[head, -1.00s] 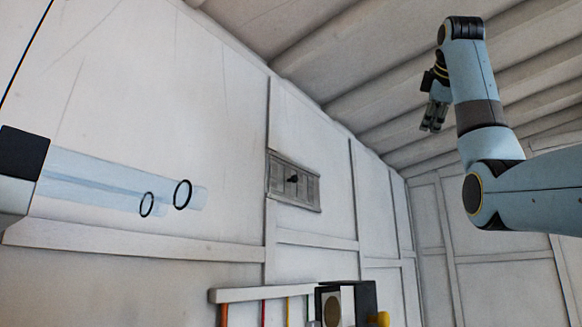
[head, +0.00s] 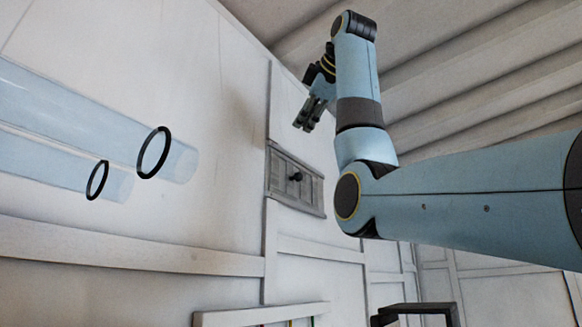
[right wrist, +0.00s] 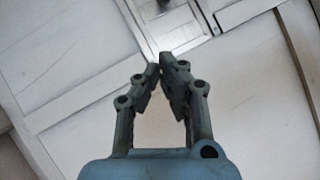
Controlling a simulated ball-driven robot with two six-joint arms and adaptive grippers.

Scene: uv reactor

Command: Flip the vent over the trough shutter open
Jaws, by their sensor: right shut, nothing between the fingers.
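The vent shutter (head: 311,190) is a small grey framed panel on the white wall, with a dark knob (head: 296,177) on its face. It looks closed. My right gripper (head: 307,116) is shut and empty, and in the head view it shows just above the shutter, apart from it. The depth gap is hard to judge. In the right wrist view, the fingertips (right wrist: 160,62) are together, and a grey framed panel, likely the shutter (right wrist: 166,22), shows beyond them at the top edge. The knob is not clear there. My left gripper is not in view.
Two clear tubes with black rings (head: 153,153) stick out at the left of the head view. A pale rail (head: 130,245) runs along the wall below. A dark box-like frame (head: 415,310) stands at the bottom right. The wall around the shutter looks free.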

